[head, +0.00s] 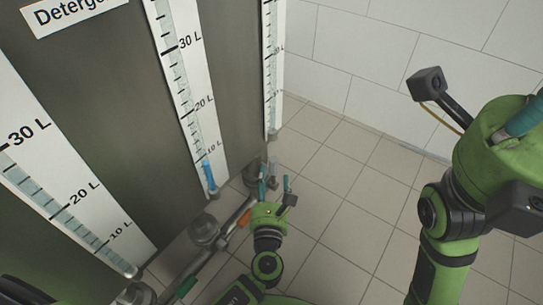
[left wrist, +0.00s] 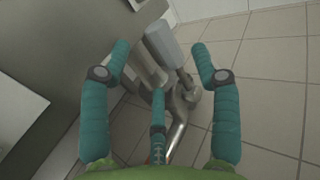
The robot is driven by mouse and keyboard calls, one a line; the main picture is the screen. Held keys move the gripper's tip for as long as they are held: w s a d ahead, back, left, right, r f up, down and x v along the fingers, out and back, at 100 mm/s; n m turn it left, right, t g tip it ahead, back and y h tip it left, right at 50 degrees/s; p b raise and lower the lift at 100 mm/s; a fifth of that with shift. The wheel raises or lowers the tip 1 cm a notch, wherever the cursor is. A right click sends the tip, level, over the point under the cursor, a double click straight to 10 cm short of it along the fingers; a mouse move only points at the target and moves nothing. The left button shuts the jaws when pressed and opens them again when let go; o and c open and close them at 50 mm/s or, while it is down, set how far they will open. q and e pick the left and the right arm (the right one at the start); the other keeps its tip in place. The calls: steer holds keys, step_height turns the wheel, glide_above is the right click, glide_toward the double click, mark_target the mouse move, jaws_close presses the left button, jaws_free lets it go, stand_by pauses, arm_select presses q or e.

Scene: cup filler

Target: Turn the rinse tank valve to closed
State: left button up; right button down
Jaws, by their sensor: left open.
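A grey valve handle (left wrist: 162,42) stands on a metal pipe fitting (left wrist: 187,92) in the left wrist view. In the head view the grey handle (head: 273,166) shows small, just beyond my left fingertips, low by the farthest tank. No label naming the rinse tank is in view. My left gripper (head: 274,184) is open, its teal fingers spread on either side of the handle in the left wrist view (left wrist: 160,62); I cannot tell whether they touch it. My right gripper (head: 524,116) shows only partly at the right edge, and its jaws are hidden.
Dark tanks with litre scales (head: 190,100) fill the left side, one labelled Detergent (head: 70,12). An orange handle (head: 245,218) and a green handle (head: 185,288) sit along the nearer pipe (head: 215,258).

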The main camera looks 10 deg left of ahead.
mark_target(271, 169)
arm_select(q)
steer(key=b+x, duration=0.1)
steer(key=x, duration=0.4)
steer(key=shift+w+b, duration=0.3)
steer(key=shift+b, duration=0.1)
steer(key=shift+r, duration=0.1)
jaws_close()
